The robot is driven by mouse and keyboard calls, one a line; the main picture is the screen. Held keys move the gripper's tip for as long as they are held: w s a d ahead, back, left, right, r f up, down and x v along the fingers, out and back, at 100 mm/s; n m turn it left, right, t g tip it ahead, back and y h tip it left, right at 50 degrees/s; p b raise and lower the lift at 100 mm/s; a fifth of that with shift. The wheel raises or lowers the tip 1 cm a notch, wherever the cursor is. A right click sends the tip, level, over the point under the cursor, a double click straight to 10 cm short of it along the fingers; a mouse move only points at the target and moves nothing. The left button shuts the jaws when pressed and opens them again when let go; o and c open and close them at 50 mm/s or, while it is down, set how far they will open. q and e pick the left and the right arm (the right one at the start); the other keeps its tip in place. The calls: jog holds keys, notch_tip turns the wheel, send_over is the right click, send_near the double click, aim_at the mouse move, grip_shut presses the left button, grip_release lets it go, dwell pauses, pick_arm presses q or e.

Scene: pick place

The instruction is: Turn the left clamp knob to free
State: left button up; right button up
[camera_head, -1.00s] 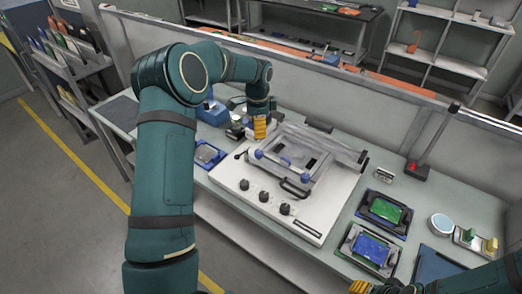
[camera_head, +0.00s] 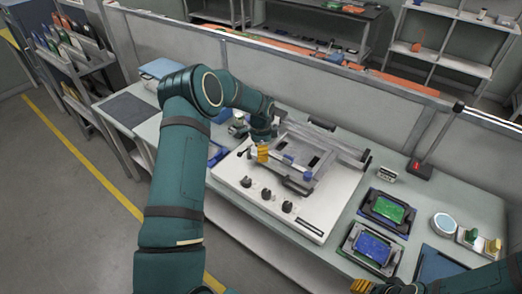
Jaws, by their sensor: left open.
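A white machine base (camera_head: 326,208) on the bench carries a grey hinged frame (camera_head: 325,142). A blue clamp knob (camera_head: 307,174) shows at the right end of the frame's front bar. The left clamp knob is hidden behind the yellow fingers of my left gripper (camera_head: 262,153). That gripper is open and points down at the front bar's left end; whether it touches the knob I cannot tell.
Several black dials (camera_head: 267,195) and a black handle (camera_head: 297,188) sit on the machine's front. A green board (camera_head: 388,209) and a blue board (camera_head: 372,247) lie in holders at right. A red-buttoned post (camera_head: 418,168) stands behind them.

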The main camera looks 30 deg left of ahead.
pick_arm(q)
jog(key=shift+o, duration=0.2)
grip_shut()
jog(key=shift+n, duration=0.3)
jog(key=n+b, duration=0.2)
jog(key=n, duration=0.1)
jog(key=shift+f, duration=0.1)
jog(key=n+b, duration=0.1)
jog(key=n, duration=0.8)
jog(key=shift+s+n+b, duration=0.1)
jog(key=shift+n+b, duration=0.2)
jog(key=shift+b, duration=0.1)
jog(key=n, duration=0.4)
jog(key=shift+d+n, duration=0.1)
jog(key=shift+n, duration=0.2)
